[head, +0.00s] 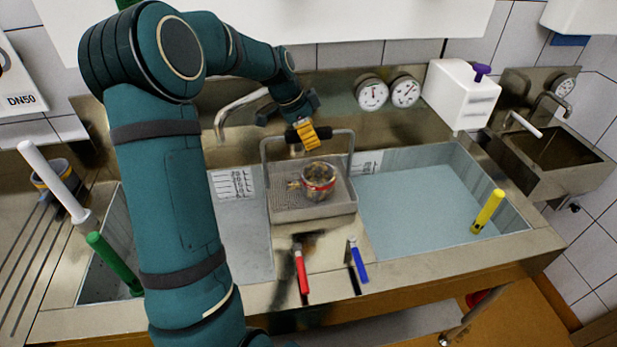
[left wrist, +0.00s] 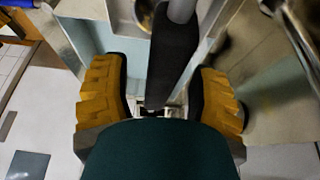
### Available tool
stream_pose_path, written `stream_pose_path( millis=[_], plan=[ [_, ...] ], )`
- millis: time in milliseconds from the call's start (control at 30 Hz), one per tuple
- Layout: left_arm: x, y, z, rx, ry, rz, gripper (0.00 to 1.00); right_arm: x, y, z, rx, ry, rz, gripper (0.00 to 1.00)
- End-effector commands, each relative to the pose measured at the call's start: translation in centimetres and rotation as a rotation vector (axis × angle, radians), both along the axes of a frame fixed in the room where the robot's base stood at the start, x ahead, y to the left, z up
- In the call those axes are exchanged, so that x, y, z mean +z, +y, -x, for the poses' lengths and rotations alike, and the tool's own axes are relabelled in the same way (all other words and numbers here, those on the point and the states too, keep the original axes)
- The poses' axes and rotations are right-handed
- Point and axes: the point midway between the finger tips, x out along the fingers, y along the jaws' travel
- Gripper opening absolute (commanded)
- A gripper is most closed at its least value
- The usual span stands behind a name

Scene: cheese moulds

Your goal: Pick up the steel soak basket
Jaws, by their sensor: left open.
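The steel soak basket (head: 285,212) is a shallow perforated tray with a tall arched handle. It sits at the middle of the sink unit, between two water-filled basins. A small round item with a red band (head: 318,180) is in it. My left gripper (head: 302,137) is at the top of the handle, by its black grip (left wrist: 172,60). In the left wrist view the yellow-padded fingers of my left gripper (left wrist: 160,98) are apart, one on each side of the black grip, with gaps showing. The finger tips' depth past the grip is hard to judge. My right gripper is not in view.
The right basin (head: 430,205) holds pale water and a yellow-handled tool (head: 488,211). A faucet (head: 238,108) and two gauges (head: 388,93) are behind. A white box (head: 461,95) stands at the back right.

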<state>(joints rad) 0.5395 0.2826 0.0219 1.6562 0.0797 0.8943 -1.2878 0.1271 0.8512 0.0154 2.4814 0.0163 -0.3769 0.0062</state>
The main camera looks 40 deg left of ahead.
Motion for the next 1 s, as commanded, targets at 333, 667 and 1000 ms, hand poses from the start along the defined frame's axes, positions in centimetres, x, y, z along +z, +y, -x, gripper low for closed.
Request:
stream_pose_path(
  millis=[333, 667, 1000],
  plan=[
    [-1.2, -0.3, -0.4, 0.0, -0.001, 0.0, 0.6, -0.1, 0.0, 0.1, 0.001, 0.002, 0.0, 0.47],
    [-1.3, -0.3, -0.4, 0.0, -0.001, -0.001, 0.6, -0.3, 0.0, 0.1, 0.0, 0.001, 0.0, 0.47],
    [-1.7, -0.3, -0.4, 0.0, -0.001, -0.001, 0.6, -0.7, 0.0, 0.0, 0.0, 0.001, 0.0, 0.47]
  ],
)
